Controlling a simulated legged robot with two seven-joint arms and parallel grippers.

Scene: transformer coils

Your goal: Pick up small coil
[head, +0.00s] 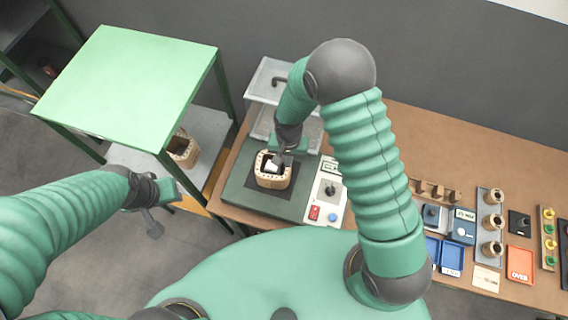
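A tan ring-shaped coil (272,180) stands on a dark pad on the bench, with something white in its middle. My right gripper (283,158) points down at the coil's top right edge; its fingers are small and dark, and I cannot tell whether they grip anything. Another tan coil (184,150) sits on the grey lower shelf of the green stand, partly hidden by the tabletop. Several smaller tan coils (493,222) stand in a column on a grey plate at the right. My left gripper (160,207) is over the floor left of the bench, away from any coil, and looks open.
A green-topped stand (130,80) is left of the brown bench (440,135). A grey metal frame (262,88) stands behind the pad. A control box (327,195) with red and blue buttons is right of the coil. Blue trays (452,256) and a red tray (520,264) lie at right.

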